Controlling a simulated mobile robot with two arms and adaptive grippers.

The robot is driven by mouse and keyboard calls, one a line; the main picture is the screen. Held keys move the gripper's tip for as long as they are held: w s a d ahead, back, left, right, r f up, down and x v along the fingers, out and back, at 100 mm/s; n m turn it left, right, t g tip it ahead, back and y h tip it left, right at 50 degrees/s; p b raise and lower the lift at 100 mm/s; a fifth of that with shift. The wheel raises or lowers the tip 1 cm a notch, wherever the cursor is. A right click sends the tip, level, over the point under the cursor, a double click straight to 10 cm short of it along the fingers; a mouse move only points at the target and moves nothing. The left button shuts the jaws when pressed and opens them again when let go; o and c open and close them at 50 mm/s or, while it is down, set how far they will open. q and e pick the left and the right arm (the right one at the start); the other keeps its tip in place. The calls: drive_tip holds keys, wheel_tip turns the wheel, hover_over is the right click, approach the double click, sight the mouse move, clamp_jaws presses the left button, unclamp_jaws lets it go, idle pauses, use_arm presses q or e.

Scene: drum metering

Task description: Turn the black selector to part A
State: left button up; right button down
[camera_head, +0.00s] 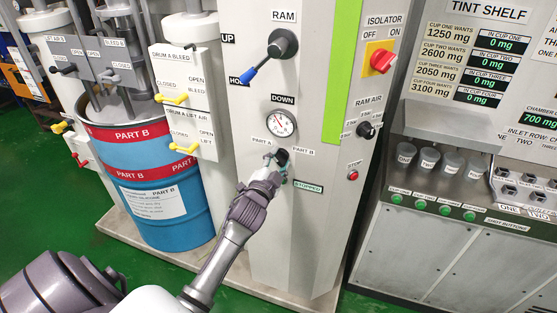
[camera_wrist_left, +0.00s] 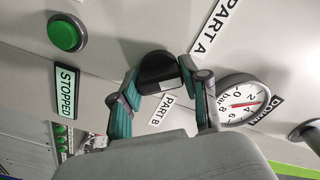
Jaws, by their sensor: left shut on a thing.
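The black selector (camera_head: 283,156) is a small dark knob on the grey column, between the PART A label (camera_head: 261,142) on its left and the PART B label (camera_head: 304,151) on its right. My left gripper (camera_head: 276,163) reaches up to it from below and is shut on it. In the left wrist view the selector (camera_wrist_left: 158,67) sits between the two green fingertips (camera_wrist_left: 163,79). My right gripper is not in view.
A pressure gauge (camera_head: 281,123) sits just above the selector. A STOPPED sign (camera_head: 308,187) and a red stop button (camera_head: 353,175) are to the right. The RAM lever (camera_head: 265,60) is higher up. A blue drum (camera_head: 150,185) stands to the left.

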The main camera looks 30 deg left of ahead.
use_arm(q)
drive_tip(key=shift+f+n, duration=0.1)
drive_tip(key=shift+n, duration=0.5)
drive_tip(key=o, duration=1.1)
drive_tip(key=shift+o, duration=0.2)
drive_tip(key=shift+s, duration=0.1)
drive_tip(key=v, duration=1.1)
drive_tip(key=shift+s, duration=0.4)
